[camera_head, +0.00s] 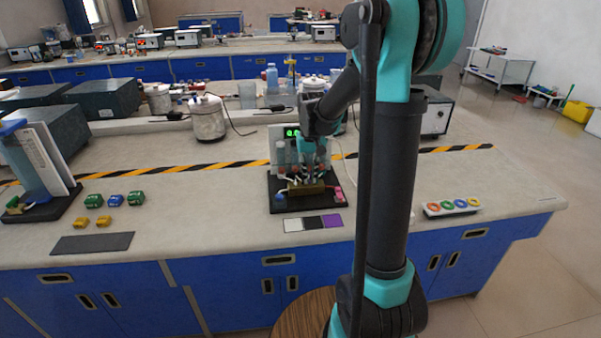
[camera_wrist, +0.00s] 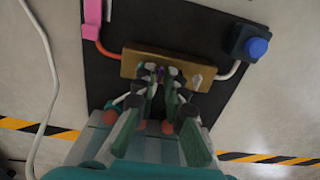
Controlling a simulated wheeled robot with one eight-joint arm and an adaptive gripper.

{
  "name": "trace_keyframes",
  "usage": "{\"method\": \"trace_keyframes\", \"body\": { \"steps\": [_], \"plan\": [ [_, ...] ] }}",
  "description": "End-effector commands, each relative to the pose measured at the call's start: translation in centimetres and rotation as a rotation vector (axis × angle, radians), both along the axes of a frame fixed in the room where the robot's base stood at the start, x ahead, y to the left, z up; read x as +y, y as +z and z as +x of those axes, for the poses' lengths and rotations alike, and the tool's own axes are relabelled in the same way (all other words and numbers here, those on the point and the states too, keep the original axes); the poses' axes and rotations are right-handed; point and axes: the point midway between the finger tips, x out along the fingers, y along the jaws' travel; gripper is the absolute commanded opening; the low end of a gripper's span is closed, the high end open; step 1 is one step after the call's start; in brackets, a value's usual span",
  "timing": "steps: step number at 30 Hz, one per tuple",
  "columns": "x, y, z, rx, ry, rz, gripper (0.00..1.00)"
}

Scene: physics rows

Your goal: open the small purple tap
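A brass block (camera_wrist: 132,64) lies on a black base plate (camera_wrist: 112,22); both also show in the head view, the block (camera_head: 305,189) on the bench. A small purple piece (camera_wrist: 160,71), which looks like the tap, shows on the block between my fingertips. My gripper (camera_wrist: 161,80) points down at the block with its two fingers close on either side of the purple piece. I cannot tell whether they touch it. A white or silver tap-like piece (camera_wrist: 196,79) stands on the block to the right. The fingers hide part of the block.
A pink part (camera_wrist: 93,22) with a red tube sits left of the block; a blue button (camera_wrist: 257,47) on a dark box sits right. A white cable runs down the left. A strip with white, dark and purple patches (camera_head: 313,222) lies in front of the plate.

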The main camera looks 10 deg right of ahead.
Motion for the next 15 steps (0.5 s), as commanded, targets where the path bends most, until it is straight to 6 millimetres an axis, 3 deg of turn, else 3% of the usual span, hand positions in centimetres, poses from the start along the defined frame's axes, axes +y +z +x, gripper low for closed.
{"method": "trace_keyframes", "body": {
  "steps": [2, 6, 15],
  "plan": [
    [0.0, 0.0, 0.0, 0.0, 0.0, 0.0, 0.11],
    [0.0, -0.01, 0.0, 0.0, 0.0, 0.0, 0.0],
    [0.0, -0.02, 0.0, 0.0, 0.079, 0.0, 0.0]
  ]
}}
